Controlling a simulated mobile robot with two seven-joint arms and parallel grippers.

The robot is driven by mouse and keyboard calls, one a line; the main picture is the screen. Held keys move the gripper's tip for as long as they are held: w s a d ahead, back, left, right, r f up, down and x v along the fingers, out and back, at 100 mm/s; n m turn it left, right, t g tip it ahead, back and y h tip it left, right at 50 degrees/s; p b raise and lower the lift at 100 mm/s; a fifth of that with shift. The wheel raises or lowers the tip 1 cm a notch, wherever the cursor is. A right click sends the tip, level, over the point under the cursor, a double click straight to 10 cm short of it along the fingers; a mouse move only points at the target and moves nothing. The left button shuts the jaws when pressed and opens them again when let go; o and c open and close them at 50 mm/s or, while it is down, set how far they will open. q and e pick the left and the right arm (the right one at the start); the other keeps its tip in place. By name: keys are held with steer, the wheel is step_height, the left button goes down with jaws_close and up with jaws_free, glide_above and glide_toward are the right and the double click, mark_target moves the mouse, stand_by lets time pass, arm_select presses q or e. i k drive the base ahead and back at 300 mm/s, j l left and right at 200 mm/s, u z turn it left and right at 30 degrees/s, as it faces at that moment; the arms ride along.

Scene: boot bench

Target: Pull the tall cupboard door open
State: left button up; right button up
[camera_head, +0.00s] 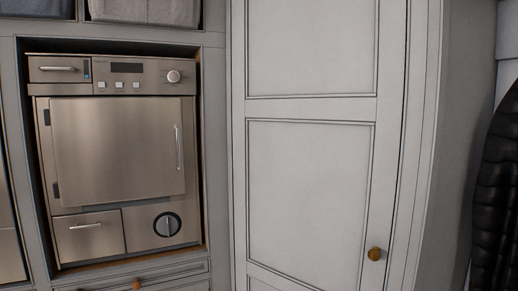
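The tall cupboard door (308,190) is pale grey with recessed panels. It fills the middle and right of the head view, and it looks shut in its frame. A round brass-coloured knob (375,254) sits low near the door's right edge. The door's top and bottom run out of the picture. Neither of my grippers shows in this view.
A steel washer or dryer (118,150) is built into the cabinet left of the door. A drawer with a small knob (137,284) lies below it. Grey fabric bins (145,11) sit above. A dark quilted jacket (497,190) hangs at the far right.

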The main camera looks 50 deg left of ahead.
mark_target(318, 86)
steer(key=k+j+u, duration=0.1)
steer(key=j+u, duration=0.65)
steer(key=u, duration=0.2)
